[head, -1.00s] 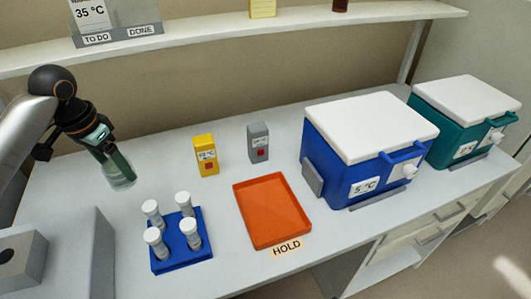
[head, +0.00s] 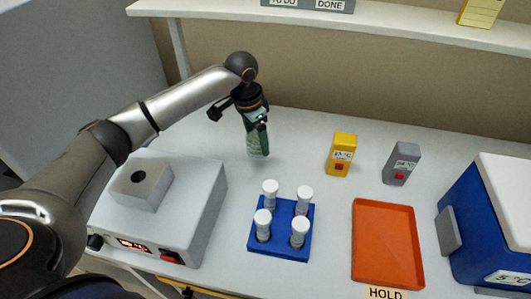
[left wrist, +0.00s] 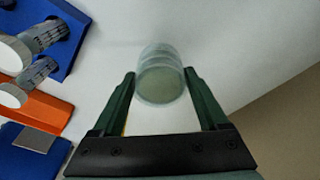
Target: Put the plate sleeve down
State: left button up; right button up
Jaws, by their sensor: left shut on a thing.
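The plate sleeve (head: 254,147) is a clear, pale greenish cylinder at the back left of the white counter, behind the tube rack. My left gripper (head: 257,123) points down and is shut on it. In the left wrist view, the sleeve (left wrist: 161,88) sits between the two green fingers of the left gripper (left wrist: 160,80). The sleeve looks roughly upright and is at or just above the counter; I cannot tell whether its base touches. The fingers hide part of its upper side in the head view. My right gripper is not in view.
A blue rack (head: 268,243) with white-capped tubes stands in front of the sleeve. A grey heater box (head: 190,220) is at front left. A yellow timer (head: 341,152), a grey timer (head: 401,163), an orange tray (head: 385,245) and a blue cooler (head: 485,225) are to the right.

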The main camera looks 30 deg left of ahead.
aim_at(258, 154)
pick_arm(q)
jog(key=shift+f, duration=3)
jog(key=shift+f, duration=0.15)
jog(key=o, duration=1.4)
jog(key=r, duration=0.4)
jog(key=s+r, duration=0.1)
jog(key=r, duration=0.3)
jog(key=a+r, duration=0.1)
jog(key=r, duration=0.3)
jog(key=shift+s+r, duration=0.1)
jog(key=shift+s, duration=0.15)
